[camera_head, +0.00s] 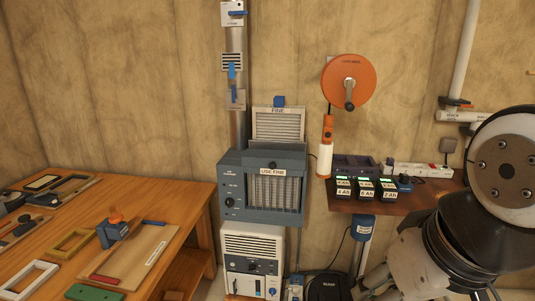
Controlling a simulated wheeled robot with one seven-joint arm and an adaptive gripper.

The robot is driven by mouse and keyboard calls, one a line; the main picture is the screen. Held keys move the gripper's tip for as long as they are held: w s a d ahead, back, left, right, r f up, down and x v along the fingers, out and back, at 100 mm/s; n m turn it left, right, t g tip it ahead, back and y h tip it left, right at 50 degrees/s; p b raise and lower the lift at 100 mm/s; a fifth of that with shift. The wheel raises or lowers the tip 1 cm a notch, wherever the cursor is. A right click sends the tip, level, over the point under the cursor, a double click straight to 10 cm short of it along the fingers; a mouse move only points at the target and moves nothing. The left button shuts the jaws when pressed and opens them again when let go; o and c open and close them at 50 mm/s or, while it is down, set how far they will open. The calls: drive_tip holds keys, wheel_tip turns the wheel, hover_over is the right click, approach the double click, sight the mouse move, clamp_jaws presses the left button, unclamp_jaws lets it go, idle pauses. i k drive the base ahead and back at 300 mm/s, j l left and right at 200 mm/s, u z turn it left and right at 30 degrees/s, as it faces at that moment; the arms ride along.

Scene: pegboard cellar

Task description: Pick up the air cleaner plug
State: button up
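The air cleaner (233,187) is a blue-grey box with a filter in its front marked "USE FINE"; it stands on a white unit by the back wall. I cannot tell for certain which thing is its plug. A small blue plug-like piece (404,182) sits on the brown shelf (385,203), just right of the battery packs. A white power strip (418,170) lies behind it on the shelf. A thin dark cord shows near the air cleaner's right side; its end is hidden. My arm fills the right edge, and my gripper's fingers do not show.
An orange reel (349,83) hangs above the shelf, with an orange and white handpiece (325,146) below it. Labelled battery packs (366,189) line the shelf's front. A wooden workbench (180,205) with frames and tools fills the left. A white pipe (463,50) runs down the right wall.

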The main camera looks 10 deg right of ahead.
sight(403, 178)
drive_tip(key=z, duration=0.85)
